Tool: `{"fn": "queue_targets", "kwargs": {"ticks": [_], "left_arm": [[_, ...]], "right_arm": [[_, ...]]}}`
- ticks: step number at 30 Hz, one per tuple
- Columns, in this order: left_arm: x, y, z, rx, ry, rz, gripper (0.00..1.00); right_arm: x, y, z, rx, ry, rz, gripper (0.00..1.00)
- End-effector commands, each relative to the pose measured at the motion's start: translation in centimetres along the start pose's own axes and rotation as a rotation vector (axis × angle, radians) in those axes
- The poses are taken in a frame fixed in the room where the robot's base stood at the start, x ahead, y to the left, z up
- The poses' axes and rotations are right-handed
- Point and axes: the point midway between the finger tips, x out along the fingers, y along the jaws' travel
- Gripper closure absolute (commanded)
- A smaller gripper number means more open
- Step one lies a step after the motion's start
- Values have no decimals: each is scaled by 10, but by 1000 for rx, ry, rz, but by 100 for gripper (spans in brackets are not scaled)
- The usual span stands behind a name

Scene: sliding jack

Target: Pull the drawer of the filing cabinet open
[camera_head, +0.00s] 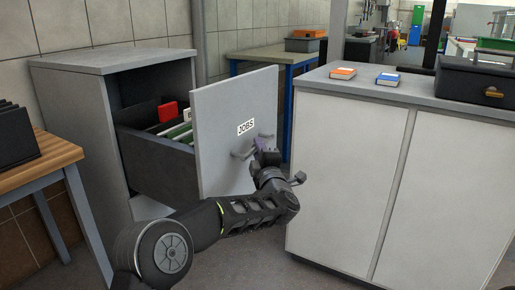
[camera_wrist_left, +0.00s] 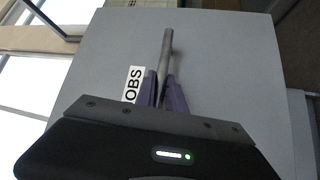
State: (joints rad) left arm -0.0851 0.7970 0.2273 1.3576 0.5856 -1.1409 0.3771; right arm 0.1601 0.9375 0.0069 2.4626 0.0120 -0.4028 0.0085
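The grey filing cabinet (camera_head: 84,110) stands at the left in the head view. Its drawer, with a grey front (camera_head: 222,110) labelled JOBS, is pulled well out, and files show inside it. The drawer handle (camera_head: 243,152) is a grey bar below the label; it also shows in the left wrist view (camera_wrist_left: 167,50). My left gripper (camera_head: 262,152) is at the handle. In the left wrist view its purple fingers (camera_wrist_left: 163,90) sit close on both sides of the bar, closed around it. My right gripper is not in either view.
A white cabinet (camera_head: 345,170) with a grey top stands close to the right of the drawer front. It bears an orange book (camera_head: 343,73), a blue book (camera_head: 388,79) and a black toolbox (camera_head: 470,82). A wooden table (camera_head: 45,165) stands left of the filing cabinet.

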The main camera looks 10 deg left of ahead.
Motion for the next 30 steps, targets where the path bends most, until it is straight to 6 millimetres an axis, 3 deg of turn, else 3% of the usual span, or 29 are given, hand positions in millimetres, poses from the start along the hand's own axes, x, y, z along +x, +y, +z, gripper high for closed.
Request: {"fn": "queue_targets", "kwargs": {"ticks": [8, 17, 23, 30], "left_arm": [[0, 0, 0, 0, -1, 0, 64], [-2, 0, 0, 0, -1, 0, 64], [-20, 2, 1, 1, -3, 0, 64], [-60, 1, 1, 1, -4, 0, 64]], "right_arm": [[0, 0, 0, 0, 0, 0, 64], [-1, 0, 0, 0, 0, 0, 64], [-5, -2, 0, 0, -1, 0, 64], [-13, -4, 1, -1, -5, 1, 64]]}}
